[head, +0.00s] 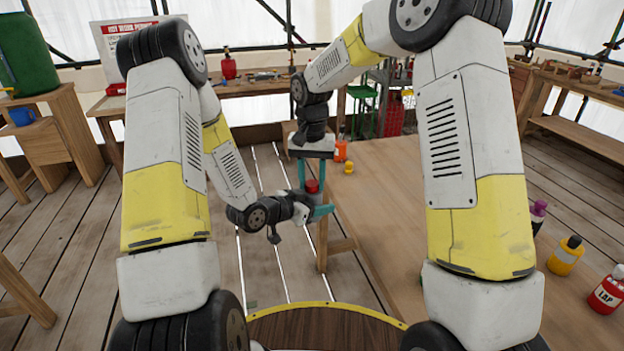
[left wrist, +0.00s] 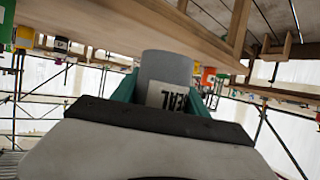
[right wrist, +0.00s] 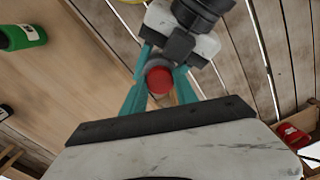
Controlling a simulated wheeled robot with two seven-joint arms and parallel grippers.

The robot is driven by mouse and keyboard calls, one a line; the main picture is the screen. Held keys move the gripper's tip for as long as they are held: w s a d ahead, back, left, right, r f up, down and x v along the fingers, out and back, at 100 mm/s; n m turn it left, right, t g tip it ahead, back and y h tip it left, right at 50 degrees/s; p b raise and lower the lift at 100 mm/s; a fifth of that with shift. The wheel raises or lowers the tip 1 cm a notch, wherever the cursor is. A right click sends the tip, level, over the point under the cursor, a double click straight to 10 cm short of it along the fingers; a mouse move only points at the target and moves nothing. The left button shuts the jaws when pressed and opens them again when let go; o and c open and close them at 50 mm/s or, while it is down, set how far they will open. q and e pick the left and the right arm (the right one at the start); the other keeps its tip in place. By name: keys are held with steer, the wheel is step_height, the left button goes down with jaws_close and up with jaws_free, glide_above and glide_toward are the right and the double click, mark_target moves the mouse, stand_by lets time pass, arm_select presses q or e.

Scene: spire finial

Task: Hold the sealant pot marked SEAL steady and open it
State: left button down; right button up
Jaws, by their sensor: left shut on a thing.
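The sealant pot is a grey cylinder with an upside-down SEAL label in the left wrist view (left wrist: 166,68). Its red cap (head: 311,186) faces up, seen from above in the right wrist view (right wrist: 159,80). My left gripper (head: 318,213) is shut on the pot's grey body, coming in from the side; its teal fingers flank the pot. The pot is held off the floor beside the table edge. My right gripper (right wrist: 160,88) points down over the pot with its teal fingers apart on either side of the red cap, apparently open. The head view partly hides the pot behind the fingers.
The wooden table (head: 400,200) lies just right of the pot. On it stand an orange container (head: 340,151), a small yellow one (head: 348,167), a purple-capped bottle (head: 538,215), a yellow bottle (head: 565,256) and a red LAP bottle (head: 606,291). Plank floor is left.

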jaws_close()
steer(key=shift+n, duration=1.5)
steer(key=o, duration=0.6)
jaws_free()
steer(key=shift+c, duration=0.2)
steer(key=shift+o, duration=0.3)
steer(key=shift+a, duration=0.15)
